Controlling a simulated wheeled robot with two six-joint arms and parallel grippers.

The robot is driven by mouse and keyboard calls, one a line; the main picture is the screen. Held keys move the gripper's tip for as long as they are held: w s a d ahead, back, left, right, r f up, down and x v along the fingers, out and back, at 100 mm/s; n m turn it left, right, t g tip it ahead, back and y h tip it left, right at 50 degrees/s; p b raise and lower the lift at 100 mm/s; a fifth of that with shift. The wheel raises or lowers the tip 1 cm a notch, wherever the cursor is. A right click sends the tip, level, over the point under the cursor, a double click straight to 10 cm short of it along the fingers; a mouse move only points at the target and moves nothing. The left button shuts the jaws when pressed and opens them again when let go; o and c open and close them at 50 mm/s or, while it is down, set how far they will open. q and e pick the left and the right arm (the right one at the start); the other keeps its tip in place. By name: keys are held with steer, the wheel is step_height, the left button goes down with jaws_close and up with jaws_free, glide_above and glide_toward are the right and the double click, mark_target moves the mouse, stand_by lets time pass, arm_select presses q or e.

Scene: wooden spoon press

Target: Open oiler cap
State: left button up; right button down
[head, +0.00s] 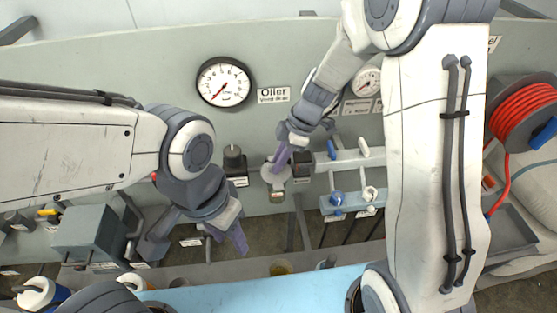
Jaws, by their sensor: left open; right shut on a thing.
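The oiler (277,184) is a small grey round fitting on the pale green panel, below the "Oiler" label (273,95). My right gripper (279,164) comes down from the upper right and is shut at the top of the oiler, on what appears to be its cap. The fingers mostly hide the cap, so I cannot tell whether it is raised or seated. My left gripper (197,246) is open and empty, to the lower left of the oiler and apart from it, its fingers spread and pointing down.
A gauge (224,82) sits above left of the oiler. A black knob (234,158) and a dark block (303,165) flank it closely. Blue and white valves (337,198) stand to the right. A red hose reel (524,112) is at far right. A light blue surface (255,294) lies in front.

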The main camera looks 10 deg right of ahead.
stand_by(0.7)
steer(key=shift+w+r+g+p, duration=0.4)
steer(key=shift+r+g+p, duration=0.15)
steer(key=shift+g+p, duration=0.5)
steer(key=shift+w+r+m+g+p, duration=0.2)
steer(key=shift+w+m+g+p, duration=0.25)
steer(key=shift+g+p, duration=0.45)
steer(key=c, duration=0.8)
jaws_free()
